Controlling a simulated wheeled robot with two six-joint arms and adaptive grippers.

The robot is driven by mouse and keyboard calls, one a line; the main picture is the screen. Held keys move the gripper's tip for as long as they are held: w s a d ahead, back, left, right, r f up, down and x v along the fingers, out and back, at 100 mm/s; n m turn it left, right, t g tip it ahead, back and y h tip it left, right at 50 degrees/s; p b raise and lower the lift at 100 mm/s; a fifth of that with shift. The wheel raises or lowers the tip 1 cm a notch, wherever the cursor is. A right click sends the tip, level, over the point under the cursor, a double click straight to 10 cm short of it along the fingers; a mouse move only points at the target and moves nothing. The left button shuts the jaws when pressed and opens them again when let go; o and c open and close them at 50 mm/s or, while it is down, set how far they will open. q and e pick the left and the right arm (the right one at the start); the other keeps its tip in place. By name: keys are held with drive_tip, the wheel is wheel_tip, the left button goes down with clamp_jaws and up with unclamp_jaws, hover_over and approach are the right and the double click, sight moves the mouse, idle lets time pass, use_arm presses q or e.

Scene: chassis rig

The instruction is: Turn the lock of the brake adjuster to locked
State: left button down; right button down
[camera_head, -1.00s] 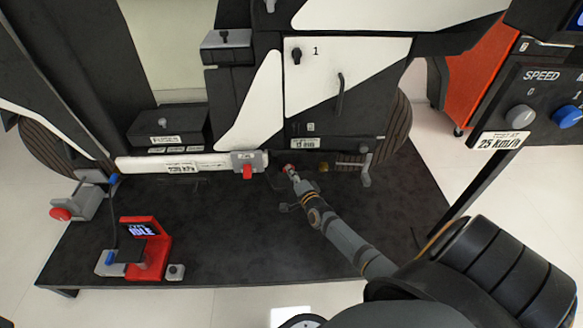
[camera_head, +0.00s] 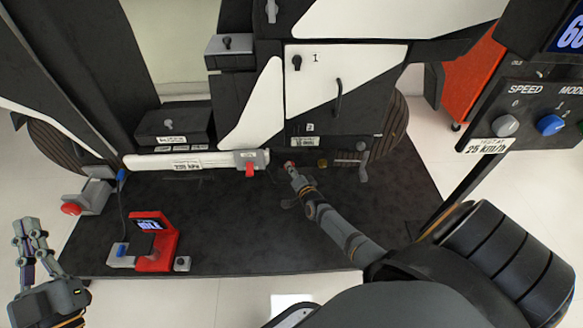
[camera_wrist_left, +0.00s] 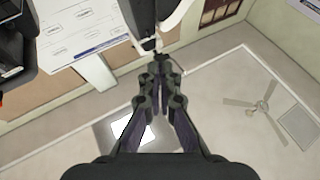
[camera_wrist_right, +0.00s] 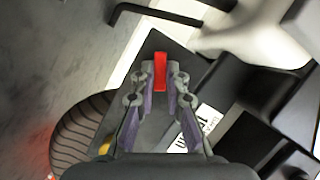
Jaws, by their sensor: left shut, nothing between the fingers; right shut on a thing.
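The brake adjuster runs under the chassis, with a brass knob (camera_head: 322,163) and a threaded rod (camera_head: 347,162). A small red lever (camera_wrist_right: 160,71), apparently its lock, sits left of the brass knob in the head view. My right gripper (camera_head: 291,168) is shut on this red lever; its fingers hide part of it. In the right wrist view the lever stands between the fingertips, and the brass knob (camera_wrist_right: 105,148) shows at lower left. Whether the lever is at locked cannot be read. My left gripper (camera_head: 30,228) is shut and empty, beyond the platform's left edge.
A white cylinder (camera_head: 180,161) ends in a grey block with another red lever (camera_head: 250,169), close left of my right gripper. A red stand with a display (camera_head: 158,255) is on the dark platform (camera_head: 220,230). A speed panel (camera_head: 520,110) stands at right.

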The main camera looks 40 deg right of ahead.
use_arm(q)
wheel_tip(320, 180, down, 19)
drive_tip(key=s+g+p, duration=0.2)
drive_tip(key=g, duration=0.7)
drive_tip(key=s+d+f+g+p, duration=0.1)
drive_tip(key=s+f+g+p, duration=0.3)
drive_tip(key=s+f+g, duration=0.75)
drive_tip(key=s+a+r+g+y+p, duration=0.1)
drive_tip(key=s+a+r+p, duration=0.1)
drive_tip(key=s+r+p, duration=0.2)
drive_tip(key=shift+r, duration=0.15)
use_arm(e)
drive_tip(key=shift+w+a+r+n+g+h, duration=0.1)
drive_tip(key=shift+n+g+h, duration=0.55)
drive_tip(key=shift+n, duration=0.75)
drive_tip(key=shift+w+a+r+n+g+h, duration=0.1)
drive_tip(key=shift+n+g+h, duration=0.5)
drive_tip(key=shift+n, duration=0.8)
drive_tip(key=shift+a+r+n+g+h, duration=0.1)
drive_tip(key=shift+n+g+h, duration=0.55)
drive_tip(key=shift+n, duration=0.75)
use_arm(q)
drive_tip(key=shift+s, duration=0.1)
